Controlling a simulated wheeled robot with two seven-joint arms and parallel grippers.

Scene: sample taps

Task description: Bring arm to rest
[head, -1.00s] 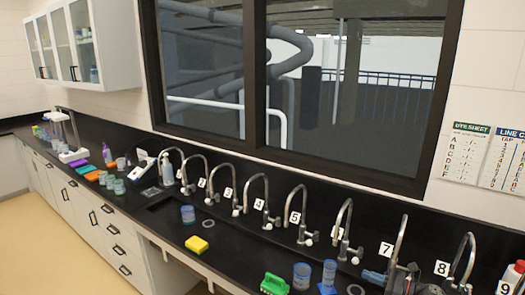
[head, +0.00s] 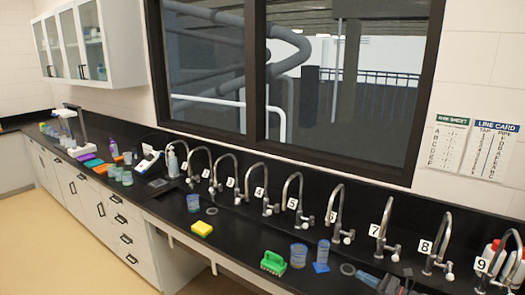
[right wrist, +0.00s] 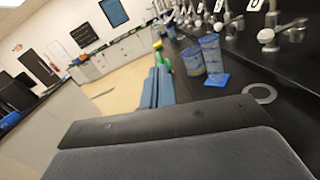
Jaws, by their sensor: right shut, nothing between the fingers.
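My right gripper (head: 368,280) is at the bottom right of the head view, low by the counter's front side, near a grey ring (head: 347,269). Its blue fingers (right wrist: 157,88) are together and empty in the right wrist view. My left gripper is not in view. A row of curved taps with number cards, such as tap 7 (head: 380,236) and tap 8 (head: 437,250), stands along the back of the black counter. The gripper is apart from the taps.
A green brush (head: 273,263), a blue-labelled jar (head: 298,255) and a taller cup on a blue base (head: 322,253) stand left of the gripper. A yellow sponge (head: 202,228) lies farther left. Bottles (head: 492,254) stand at the far right. Floor lies open at left.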

